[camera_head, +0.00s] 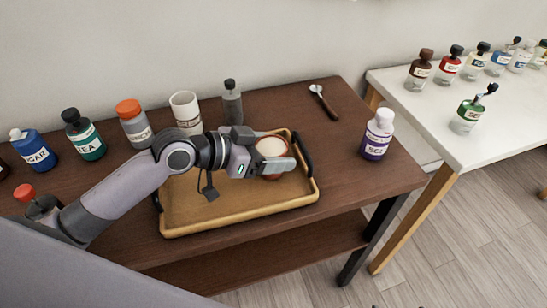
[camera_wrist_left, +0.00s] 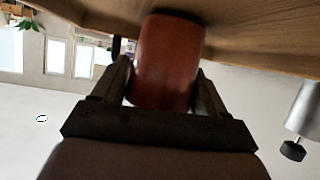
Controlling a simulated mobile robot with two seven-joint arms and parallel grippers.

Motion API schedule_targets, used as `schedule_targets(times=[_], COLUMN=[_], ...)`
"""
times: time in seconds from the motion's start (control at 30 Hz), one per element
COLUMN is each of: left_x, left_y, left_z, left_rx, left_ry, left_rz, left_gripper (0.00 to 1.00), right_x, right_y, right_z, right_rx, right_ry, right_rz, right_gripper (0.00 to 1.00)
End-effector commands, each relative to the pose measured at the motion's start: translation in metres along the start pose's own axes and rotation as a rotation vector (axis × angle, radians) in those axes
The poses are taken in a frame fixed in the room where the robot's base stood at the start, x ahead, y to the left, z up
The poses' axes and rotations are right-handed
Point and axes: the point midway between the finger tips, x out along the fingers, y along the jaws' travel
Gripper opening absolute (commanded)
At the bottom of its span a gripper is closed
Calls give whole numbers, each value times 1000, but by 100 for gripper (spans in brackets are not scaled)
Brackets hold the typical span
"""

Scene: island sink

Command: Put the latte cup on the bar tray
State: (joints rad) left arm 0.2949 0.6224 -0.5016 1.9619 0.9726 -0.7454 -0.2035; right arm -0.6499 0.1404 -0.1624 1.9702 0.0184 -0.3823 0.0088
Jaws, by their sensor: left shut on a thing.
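The latte cup (camera_head: 271,147) has a reddish-brown outside and a pale, creamy top. It is over the right part of the yellow bar tray (camera_head: 215,223) in the head view. My left gripper (camera_head: 277,166) is shut on the cup, with a finger in front of its side. In the left wrist view the reddish cup (camera_wrist_left: 168,60) sits between the two fingers of the gripper (camera_wrist_left: 165,85). The cup looks upright. I cannot tell whether its base touches the tray. My right gripper does not show.
A purple-labelled bottle (camera_head: 377,135) and a spoon-like tool (camera_head: 324,103) are right of the tray. A white mug (camera_head: 186,112), a grey bottle (camera_head: 232,103) and several labelled bottles line the back and left. A white table (camera_head: 430,110) with more bottles stands at right.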

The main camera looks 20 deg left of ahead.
Motion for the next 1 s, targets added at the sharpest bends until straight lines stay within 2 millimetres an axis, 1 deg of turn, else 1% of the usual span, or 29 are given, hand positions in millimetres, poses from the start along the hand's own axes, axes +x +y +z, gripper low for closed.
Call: schedule_targets(times=[0.13, 0.37, 0.4, 0.47, 0.5, 0.73, 0.83, 0.93, 1.0], left_x=[0, 1, 2, 1, 1, 1, -1, -9, -18], left_y=[0, 0, 0, 0, 0, 0, 0, 0, 0], left_z=[-1, 2, 4, 3, 3, 3, -2, 1, 1], left_rx=[1, 1, 0, 0, 0, 0, 1, 1, 2], left_ry=[3, 3, 0, 0, 0, 0, 1, -1, -1], left_rz=[0, 0, 0, 0, 0, 0, 1, -1, -1], left_gripper=[28, 28, 76, 96, 98, 98, 98, 98, 98], right_x=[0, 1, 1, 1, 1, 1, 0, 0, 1], right_y=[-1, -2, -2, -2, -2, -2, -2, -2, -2], right_z=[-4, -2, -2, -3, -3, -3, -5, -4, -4], right_rx=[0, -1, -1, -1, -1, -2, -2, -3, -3], right_ry=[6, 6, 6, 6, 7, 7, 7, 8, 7], right_rz=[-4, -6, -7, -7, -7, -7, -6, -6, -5], right_gripper=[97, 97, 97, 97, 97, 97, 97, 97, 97])
